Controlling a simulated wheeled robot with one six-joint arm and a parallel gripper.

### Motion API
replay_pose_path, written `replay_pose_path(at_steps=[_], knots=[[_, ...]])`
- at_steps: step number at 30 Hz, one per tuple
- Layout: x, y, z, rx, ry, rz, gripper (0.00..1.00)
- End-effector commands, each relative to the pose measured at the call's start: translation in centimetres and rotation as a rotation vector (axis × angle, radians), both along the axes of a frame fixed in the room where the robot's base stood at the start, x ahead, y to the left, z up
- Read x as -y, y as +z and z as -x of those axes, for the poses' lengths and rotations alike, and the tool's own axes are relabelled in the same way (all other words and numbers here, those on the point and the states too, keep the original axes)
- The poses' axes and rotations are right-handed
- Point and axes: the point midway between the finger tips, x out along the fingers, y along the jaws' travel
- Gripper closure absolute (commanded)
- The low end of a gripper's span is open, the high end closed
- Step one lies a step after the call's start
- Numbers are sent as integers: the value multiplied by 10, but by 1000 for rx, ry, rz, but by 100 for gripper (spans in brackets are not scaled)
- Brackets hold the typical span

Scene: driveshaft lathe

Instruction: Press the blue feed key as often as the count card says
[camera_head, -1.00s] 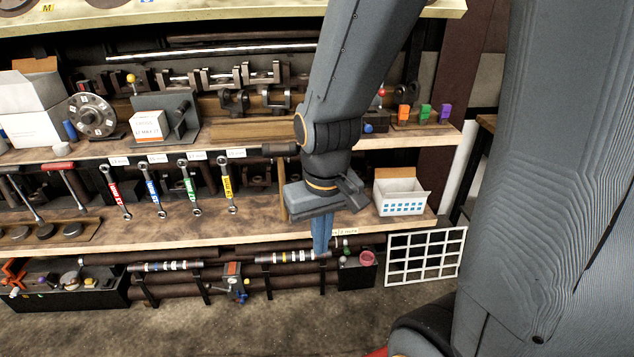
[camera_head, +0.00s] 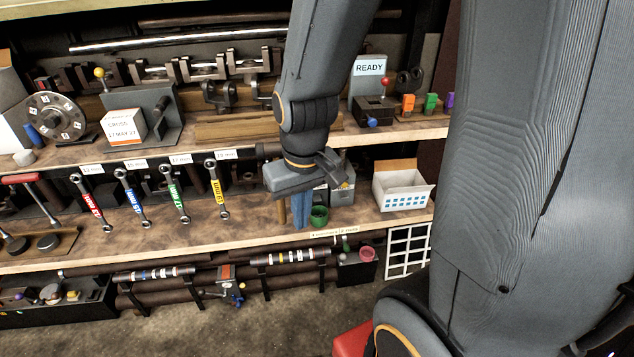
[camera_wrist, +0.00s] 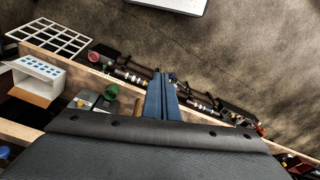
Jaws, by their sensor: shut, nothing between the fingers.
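My gripper (camera_head: 302,222) has its two blue fingers together, pointing down and empty, in front of the lower shelf in the head view. It also shows in the wrist view (camera_wrist: 161,88). I cannot make out for sure which part is the blue feed key. A small blue knob (camera_head: 372,122) sits on the front of a dark box on the upper shelf, right of my arm, under a READY sign (camera_head: 369,66). A grey box (camera_head: 342,190) is partly hidden behind my gripper. I see no card that I can read as the count card.
A green cup (camera_head: 319,215) stands close right of my fingers. An open white box (camera_head: 403,194) stands further right on the lower shelf (camera_head: 250,222). Wrenches hang at left, the yellow-marked one (camera_head: 217,190) nearest. Bars lie below the shelf edge.

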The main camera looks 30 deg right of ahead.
Motion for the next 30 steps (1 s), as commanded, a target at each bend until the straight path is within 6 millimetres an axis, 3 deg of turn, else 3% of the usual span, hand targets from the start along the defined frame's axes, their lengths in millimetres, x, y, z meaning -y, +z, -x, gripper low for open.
replay_pose_path(at_steps=[8, 12, 16, 22, 27, 30], knots=[[2, -60, -121, 222, 188, 42, 100], [22, -97, -180, 332, 281, 154, 100], [49, -135, -224, 399, 363, 308, 100], [105, -195, -260, 402, 483, 610, 100], [148, -235, -262, 321, 571, 848, 100], [165, -248, -259, 269, 608, 945, 100]])
